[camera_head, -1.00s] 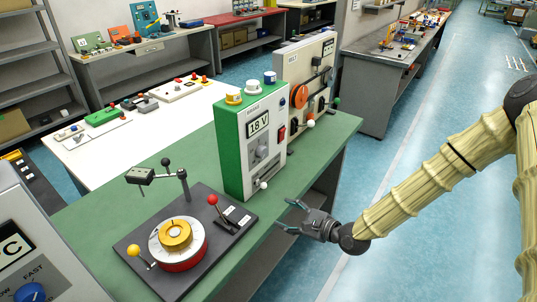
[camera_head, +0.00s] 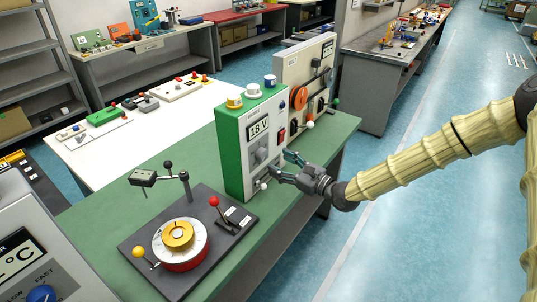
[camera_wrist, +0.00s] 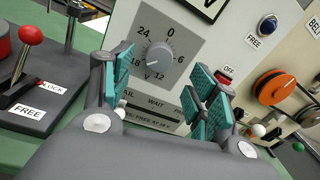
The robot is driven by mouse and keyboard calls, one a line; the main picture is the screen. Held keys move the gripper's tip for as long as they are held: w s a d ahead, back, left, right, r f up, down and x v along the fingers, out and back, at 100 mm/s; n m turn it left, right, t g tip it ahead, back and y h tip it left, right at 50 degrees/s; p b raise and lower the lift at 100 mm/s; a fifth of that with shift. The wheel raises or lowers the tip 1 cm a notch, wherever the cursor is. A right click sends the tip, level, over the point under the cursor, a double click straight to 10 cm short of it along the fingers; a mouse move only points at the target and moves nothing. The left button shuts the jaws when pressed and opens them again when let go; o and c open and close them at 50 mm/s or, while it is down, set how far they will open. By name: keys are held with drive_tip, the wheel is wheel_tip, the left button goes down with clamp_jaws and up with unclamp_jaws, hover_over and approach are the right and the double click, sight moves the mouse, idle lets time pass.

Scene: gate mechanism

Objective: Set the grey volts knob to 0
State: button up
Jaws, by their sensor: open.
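The grey volts knob (camera_wrist: 160,56) is on the grey front of the green-sided power unit (camera_head: 232,152), with a dial marked 0, 6, 12, 18 and 24 around it. Its white mark points down-left, towards 18. The display (camera_head: 259,127) reads 18 V; only its lower edge shows in the wrist view. My gripper (camera_head: 280,165) is open and empty in front of the panel. In the wrist view, its teal-padded fingers (camera_wrist: 162,75) stand either side of the knob, apart from it.
A white-tipped lever (camera_head: 264,185) sticks out low on the unit. A red switch (camera_wrist: 224,74) and a blue FREE button (camera_wrist: 268,24) are right of the dial. A panel with an orange wheel (camera_head: 299,96) stands beyond. A base with a red-ball lever (camera_head: 214,202) is at left.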

sight(265, 155)
drive_tip(key=shift+p+x, duration=0.95)
drive_tip(key=shift+x, duration=2.05)
drive_tip(key=c, duration=1)
